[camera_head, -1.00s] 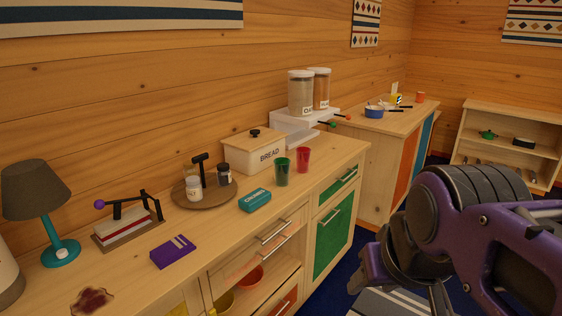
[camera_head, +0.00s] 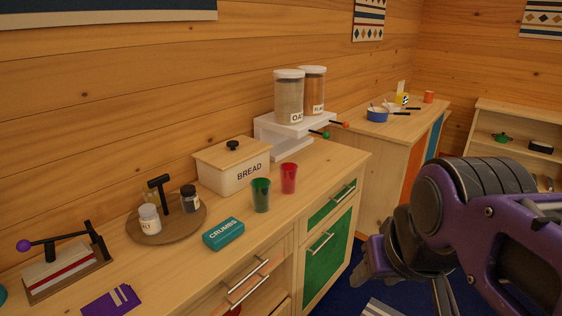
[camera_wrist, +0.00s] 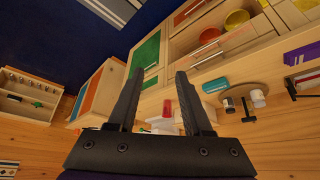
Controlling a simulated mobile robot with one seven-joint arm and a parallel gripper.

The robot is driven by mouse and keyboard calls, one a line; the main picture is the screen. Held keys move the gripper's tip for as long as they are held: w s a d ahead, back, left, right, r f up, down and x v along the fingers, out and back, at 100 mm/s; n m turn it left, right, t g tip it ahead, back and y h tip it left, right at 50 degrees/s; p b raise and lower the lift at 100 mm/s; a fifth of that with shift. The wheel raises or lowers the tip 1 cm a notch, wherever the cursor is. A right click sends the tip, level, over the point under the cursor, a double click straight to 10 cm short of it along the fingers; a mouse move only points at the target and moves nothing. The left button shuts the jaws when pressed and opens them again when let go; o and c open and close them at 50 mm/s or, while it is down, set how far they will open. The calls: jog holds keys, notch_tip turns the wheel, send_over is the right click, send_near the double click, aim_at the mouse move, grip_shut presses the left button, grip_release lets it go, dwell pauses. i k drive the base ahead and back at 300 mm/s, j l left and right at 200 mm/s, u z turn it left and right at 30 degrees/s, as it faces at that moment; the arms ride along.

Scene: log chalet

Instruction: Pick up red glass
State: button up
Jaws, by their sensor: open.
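The red glass (camera_head: 289,178) stands upright on the wooden counter, just right of and behind a green glass (camera_head: 261,195). In the wrist view a red shape that looks like the red glass (camera_wrist: 167,108) shows between my fingers, well beyond them. My gripper (camera_wrist: 160,72) is open and empty, its two black fingers apart. In the head view my purple arm is at the lower right, away from the glasses and in front of the counter's right end. The green glass is not clear in the wrist view, perhaps behind a finger.
A bread box (camera_head: 233,167) and white dispenser stand (camera_head: 290,128) are behind the glasses. A teal crumbs box (camera_head: 223,234) and a round tray (camera_head: 190,228) with jars lie left.

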aim_at(288, 179)
jog(key=i+l, duration=0.3)
jog(key=i, duration=0.15)
jog(key=i+l, duration=0.3)
jog(key=i, duration=0.1)
